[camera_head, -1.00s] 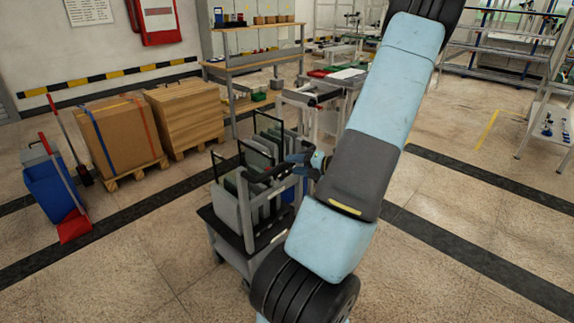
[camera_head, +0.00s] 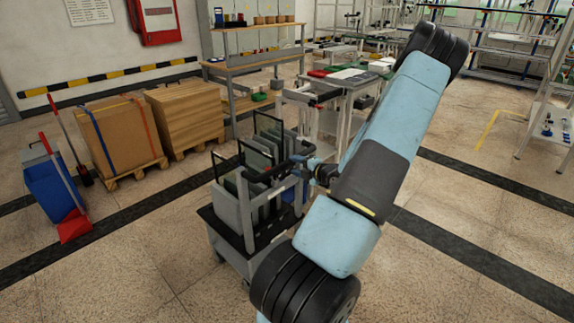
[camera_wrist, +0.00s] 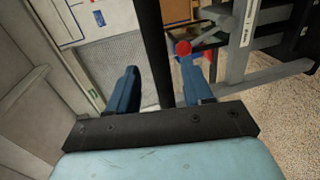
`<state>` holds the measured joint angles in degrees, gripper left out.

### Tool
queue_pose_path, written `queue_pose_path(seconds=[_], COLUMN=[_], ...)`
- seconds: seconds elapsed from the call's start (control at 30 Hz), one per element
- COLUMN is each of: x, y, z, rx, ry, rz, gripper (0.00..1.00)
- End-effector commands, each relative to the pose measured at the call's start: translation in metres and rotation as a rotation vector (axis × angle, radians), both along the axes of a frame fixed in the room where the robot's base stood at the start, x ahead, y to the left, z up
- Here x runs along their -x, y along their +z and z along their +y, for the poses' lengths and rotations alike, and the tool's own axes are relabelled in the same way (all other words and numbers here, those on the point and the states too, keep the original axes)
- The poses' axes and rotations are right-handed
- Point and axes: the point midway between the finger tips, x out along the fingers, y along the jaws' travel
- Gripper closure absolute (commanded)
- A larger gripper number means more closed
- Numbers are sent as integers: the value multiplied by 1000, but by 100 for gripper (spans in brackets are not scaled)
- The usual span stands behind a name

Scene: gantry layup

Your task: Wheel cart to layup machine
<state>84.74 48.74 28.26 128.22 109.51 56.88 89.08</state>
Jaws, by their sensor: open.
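The cart (camera_head: 252,240) stands left of my arm, with a dark deck and grey frame; several upright panels (camera_head: 238,190) stand in its rack. My gripper (camera_head: 318,170) is at the rack's right side, near the cart's dark bar, partly hidden by my own wrist. In the wrist view, my gripper's blue fingers (camera_wrist: 160,75) are apart, with a dark bar (camera_wrist: 150,40) running between them. The fingers are not closed on it. I cannot tell whether either finger touches it. The layup machine is not clearly identifiable.
Strapped boxes on pallets (camera_head: 118,135), a blue bin (camera_head: 50,188) and a red dustpan (camera_head: 75,226) are at the left. A wooden workbench (camera_head: 250,66) and white tables (camera_head: 345,82) stand behind the cart. Open floor (camera_head: 100,285) lies at the front left.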

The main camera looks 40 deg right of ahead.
Motion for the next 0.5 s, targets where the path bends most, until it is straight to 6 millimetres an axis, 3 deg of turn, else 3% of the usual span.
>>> queue_pose_path(seconds=[0.2,0.5], x=[-30,-45], y=[-6,-9], z=[2,4], rx=[0,1], ry=[1,0], rz=[0,0], gripper=[50,50])
